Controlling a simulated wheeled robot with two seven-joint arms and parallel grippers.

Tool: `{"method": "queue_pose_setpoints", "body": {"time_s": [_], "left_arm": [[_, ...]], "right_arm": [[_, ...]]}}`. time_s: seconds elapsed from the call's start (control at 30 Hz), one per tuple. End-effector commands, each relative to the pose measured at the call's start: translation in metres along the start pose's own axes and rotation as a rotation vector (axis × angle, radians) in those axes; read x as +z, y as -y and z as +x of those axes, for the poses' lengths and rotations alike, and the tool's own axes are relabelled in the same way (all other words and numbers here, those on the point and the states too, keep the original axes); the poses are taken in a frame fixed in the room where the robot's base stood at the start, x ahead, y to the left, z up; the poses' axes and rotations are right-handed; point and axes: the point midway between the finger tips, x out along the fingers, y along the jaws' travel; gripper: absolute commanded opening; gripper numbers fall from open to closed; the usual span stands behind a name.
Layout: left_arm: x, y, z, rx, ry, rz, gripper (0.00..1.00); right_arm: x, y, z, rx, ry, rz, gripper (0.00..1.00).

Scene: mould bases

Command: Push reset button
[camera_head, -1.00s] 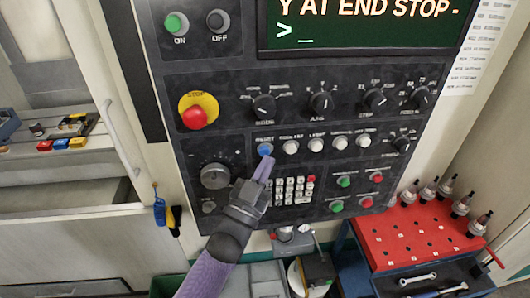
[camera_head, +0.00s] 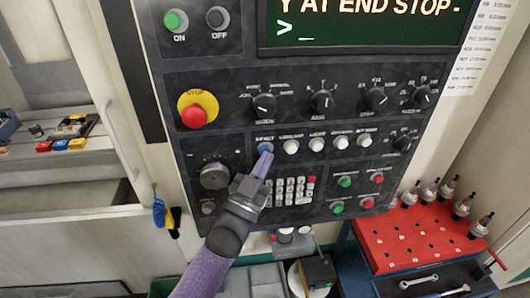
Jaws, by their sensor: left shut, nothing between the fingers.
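The blue button (camera_head: 265,148) sits at the left end of a row of white buttons on the dark control panel (camera_head: 240,137). A small label above it is too blurred to read surely. My left gripper (camera_head: 263,160) is shut and empty. Its purple fingertips point up at the blue button, at its lower edge. I cannot tell whether they touch it. The gripper covers part of the keypad (camera_head: 292,190). My right gripper is not in view.
A red emergency stop (camera_head: 194,116) on a yellow disc and a grey knob (camera_head: 214,176) are left of the gripper. Selector knobs and a screen (camera_head: 365,25) are above. A red tool tray (camera_head: 415,238) with tool holders stands at the lower right.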

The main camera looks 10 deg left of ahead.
Motion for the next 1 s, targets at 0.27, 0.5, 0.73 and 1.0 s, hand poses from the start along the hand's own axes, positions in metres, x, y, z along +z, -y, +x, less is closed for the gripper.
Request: {"method": "queue_pose_setpoints", "body": {"time_s": [0.27, 0.5, 0.73, 1.0], "left_arm": [[0.001, 0.001, 0.002, 0.000, -0.001, 0.000, 0.00], [-0.001, 0.000, 0.001, 0.000, -0.001, 0.000, 0.00], [-0.008, -0.006, -0.008, 0.000, -0.001, -0.001, 0.00], [-0.007, -0.007, -0.010, 0.000, -0.001, 0.000, 0.00]], "right_arm": [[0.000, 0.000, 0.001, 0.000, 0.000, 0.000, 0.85], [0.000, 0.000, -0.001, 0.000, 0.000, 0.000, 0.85], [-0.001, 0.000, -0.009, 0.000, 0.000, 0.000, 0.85], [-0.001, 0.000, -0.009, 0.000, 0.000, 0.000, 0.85]]}}
